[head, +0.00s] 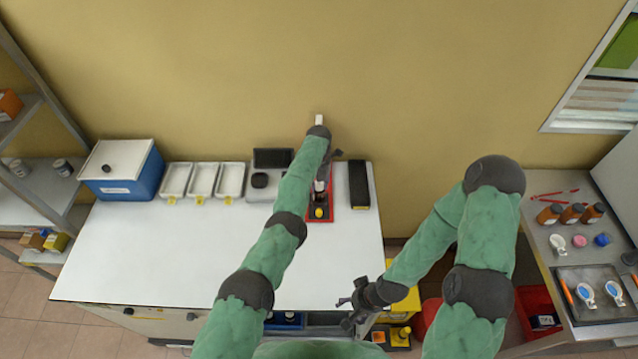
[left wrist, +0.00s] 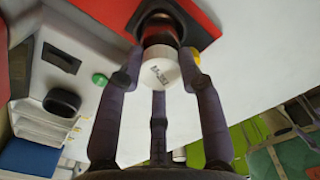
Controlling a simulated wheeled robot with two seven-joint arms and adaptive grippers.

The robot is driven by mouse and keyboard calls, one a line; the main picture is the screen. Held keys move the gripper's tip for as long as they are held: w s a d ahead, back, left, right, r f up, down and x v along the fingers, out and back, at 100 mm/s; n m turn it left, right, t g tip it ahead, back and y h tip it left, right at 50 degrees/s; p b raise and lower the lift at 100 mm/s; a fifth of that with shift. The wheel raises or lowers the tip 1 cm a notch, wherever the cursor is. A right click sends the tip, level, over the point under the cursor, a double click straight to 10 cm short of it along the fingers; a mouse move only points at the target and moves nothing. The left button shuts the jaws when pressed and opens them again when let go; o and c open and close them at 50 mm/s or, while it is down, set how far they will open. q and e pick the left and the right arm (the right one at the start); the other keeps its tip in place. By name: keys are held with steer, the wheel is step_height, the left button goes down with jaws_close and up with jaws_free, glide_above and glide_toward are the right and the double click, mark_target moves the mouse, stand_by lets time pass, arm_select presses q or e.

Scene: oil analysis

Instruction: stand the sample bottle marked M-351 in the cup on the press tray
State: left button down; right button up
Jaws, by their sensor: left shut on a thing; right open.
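A dark brown sample bottle with a white cap (left wrist: 161,70) is between the fingers of my left gripper (left wrist: 160,82). The cap carries small black marking that I cannot read surely. The bottle's lower end is at the dark cup (left wrist: 182,18) on the red press tray (left wrist: 204,12); I cannot tell whether it rests on the bottom. In the head view the bottle (head: 319,186) shows just below my left gripper (head: 322,172), over the red tray (head: 309,214). My right gripper (head: 344,311) is open and empty near the table's front edge.
A black block (head: 358,185) stands right of the tray. A grey device (head: 262,182), white trays (head: 203,180) and a blue box (head: 124,170) are to the left. The white table's (head: 170,255) front and middle are clear.

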arm_select(q)
steer(key=shift+f, duration=0.35)
steer(key=c, duration=0.8)
jaws_free()
steer(key=shift+r, duration=0.15)
